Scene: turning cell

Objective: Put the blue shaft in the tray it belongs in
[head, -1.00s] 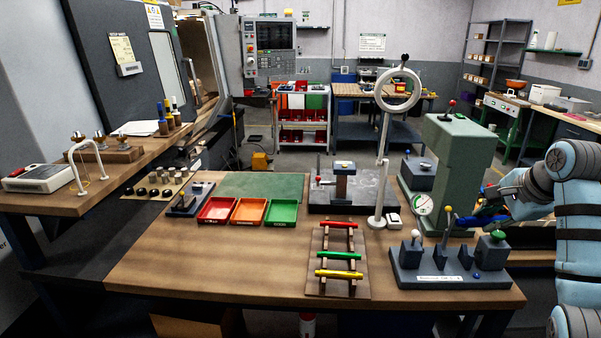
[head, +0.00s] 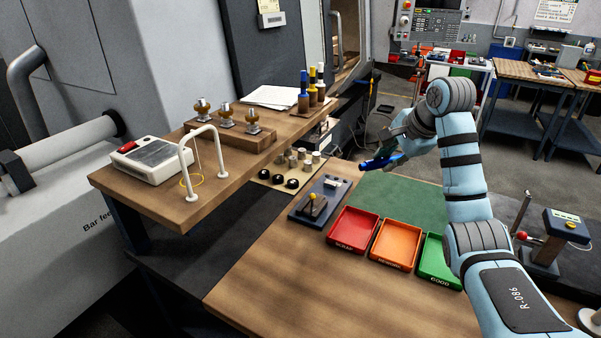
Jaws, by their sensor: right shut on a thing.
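My right gripper (head: 392,152) is shut on the blue shaft (head: 381,162), holding it in the air above the far edge of the green mat. One end of the shaft sticks out to the left of the fingers; the rest is partly hidden by the gripper. Three trays stand in a row on the bench in front of the mat: a red tray labelled SCRAP (head: 352,232), an orange tray (head: 396,244) whose label is hard to read, and a green tray labelled GOOD (head: 437,264), partly covered by my right arm. All three look empty. My left gripper is out of view.
A dark fixture plate (head: 322,199) lies left of the red tray. The green mat (head: 400,201) is bare. A raised side bench (head: 150,205) at left carries a meter and brass-topped pieces. A dark fixture (head: 551,240) stands right of my arm. The front bench top is clear.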

